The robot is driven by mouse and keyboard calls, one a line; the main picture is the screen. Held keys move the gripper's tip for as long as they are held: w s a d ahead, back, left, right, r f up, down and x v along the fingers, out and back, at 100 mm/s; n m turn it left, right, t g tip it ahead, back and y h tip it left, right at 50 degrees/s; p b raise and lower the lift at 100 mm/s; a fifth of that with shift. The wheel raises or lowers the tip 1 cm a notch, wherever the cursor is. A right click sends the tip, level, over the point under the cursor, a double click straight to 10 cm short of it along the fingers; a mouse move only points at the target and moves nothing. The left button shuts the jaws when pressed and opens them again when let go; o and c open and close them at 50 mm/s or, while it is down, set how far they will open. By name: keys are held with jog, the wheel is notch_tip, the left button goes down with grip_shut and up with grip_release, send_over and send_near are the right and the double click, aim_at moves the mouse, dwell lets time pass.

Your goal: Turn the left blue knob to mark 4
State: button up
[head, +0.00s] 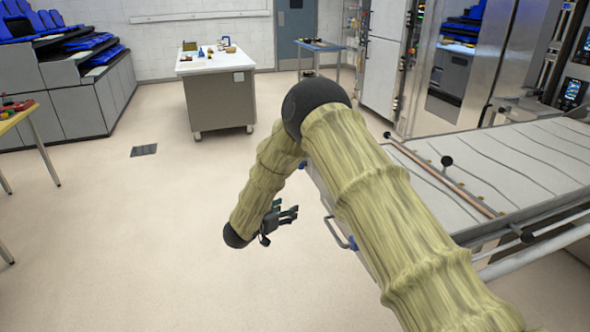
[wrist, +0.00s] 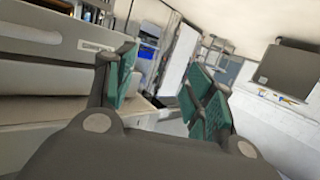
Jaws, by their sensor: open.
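My gripper (head: 291,214) is open and empty, held in the air over the floor left of the oven loader. In the wrist view its teal-padded fingers (wrist: 165,88) stand apart with nothing between them. A small blue part (head: 353,243) shows on the near side of the loader, to the right of my gripper and beside my arm. I cannot tell whether it is a knob. No blue knob with marks can be made out in either view, and no mark 4 can be read. My arm hides part of the loader's side.
The oven loader (head: 535,165) with its pale cloth top and metal rails fills the right. Ovens with lit panels (head: 572,92) stand behind it. A white-topped table (head: 215,62) is at the back, and grey cabinets (head: 75,105) stand at the left. The floor left of my gripper is clear.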

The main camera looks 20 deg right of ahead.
jog(key=w+a+r+m+g+h+b, duration=0.1)
jog(key=a+r+m+g, duration=0.15)
jog(key=r, duration=0.35)
jog(key=w+a+r+m+g, duration=0.1)
jog(key=w+r+m+g, duration=0.15)
jog(key=r, duration=0.45)
jog(key=a+r+m+g+h+b, duration=0.1)
jog(key=r+m+g, duration=0.2)
jog(key=r, duration=0.3)
jog(key=p+x, duration=0.3)
jog(key=x, duration=0.7)
jog(key=shift+f, duration=0.3)
jog(key=shift+c, duration=0.4)
jog(key=c, duration=0.9)
